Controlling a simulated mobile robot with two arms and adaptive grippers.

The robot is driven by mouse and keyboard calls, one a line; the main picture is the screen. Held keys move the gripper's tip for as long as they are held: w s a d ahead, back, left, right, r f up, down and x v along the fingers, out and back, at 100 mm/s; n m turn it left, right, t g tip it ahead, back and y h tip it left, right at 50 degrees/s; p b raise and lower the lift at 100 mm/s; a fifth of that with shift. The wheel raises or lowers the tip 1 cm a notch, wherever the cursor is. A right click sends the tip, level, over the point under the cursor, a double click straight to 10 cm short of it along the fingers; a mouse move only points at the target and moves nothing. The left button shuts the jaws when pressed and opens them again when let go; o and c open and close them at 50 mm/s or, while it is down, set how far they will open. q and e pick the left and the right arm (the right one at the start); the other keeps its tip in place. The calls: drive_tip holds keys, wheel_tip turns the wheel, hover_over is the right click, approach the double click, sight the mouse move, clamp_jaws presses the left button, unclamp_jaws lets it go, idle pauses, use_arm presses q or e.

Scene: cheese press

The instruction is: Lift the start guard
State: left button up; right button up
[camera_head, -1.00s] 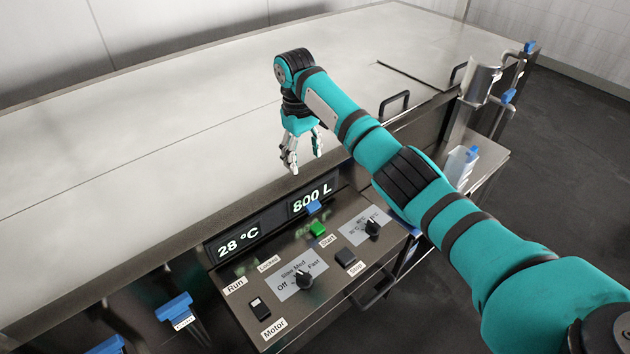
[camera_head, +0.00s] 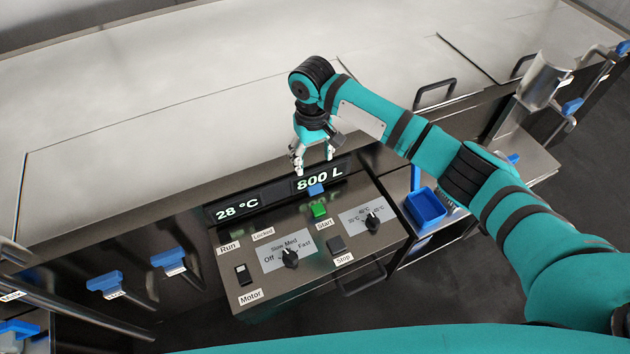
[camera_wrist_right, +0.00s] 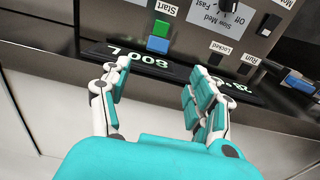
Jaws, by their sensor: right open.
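The start guard (camera_head: 316,190) shows as a small blue piece at the display-side edge of the green start button (camera_head: 319,210) on the control panel. In the right wrist view the blue guard (camera_wrist_right: 157,45) and the green button (camera_wrist_right: 161,28) lie ahead of the fingers, beyond the display. My right gripper (camera_head: 313,170) points down over the vat edge, behind the guard and next to the display. Its fingers are apart and empty, and in the wrist view (camera_wrist_right: 155,105) nothing is between them. I cannot tell the guard's exact tilt. My left gripper is out of view.
The panel also carries the speed knob (camera_head: 290,258), temperature knob (camera_head: 372,222), stop button (camera_head: 336,244) and motor switch (camera_head: 242,275). The display (camera_head: 320,178) rises behind them. Blue-handled valves (camera_head: 108,284) stand at left; a blue bin (camera_head: 425,207) is at right.

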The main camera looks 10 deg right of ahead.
sight(315, 187)
drive_tip(key=f, duration=0.3)
drive_tip(key=f+p, duration=0.1)
drive_tip(key=f, duration=0.7)
drive_tip(key=shift+d+f, duration=0.1)
drive_tip(key=shift+d, duration=0.15)
drive_tip(key=shift+f, duration=0.45)
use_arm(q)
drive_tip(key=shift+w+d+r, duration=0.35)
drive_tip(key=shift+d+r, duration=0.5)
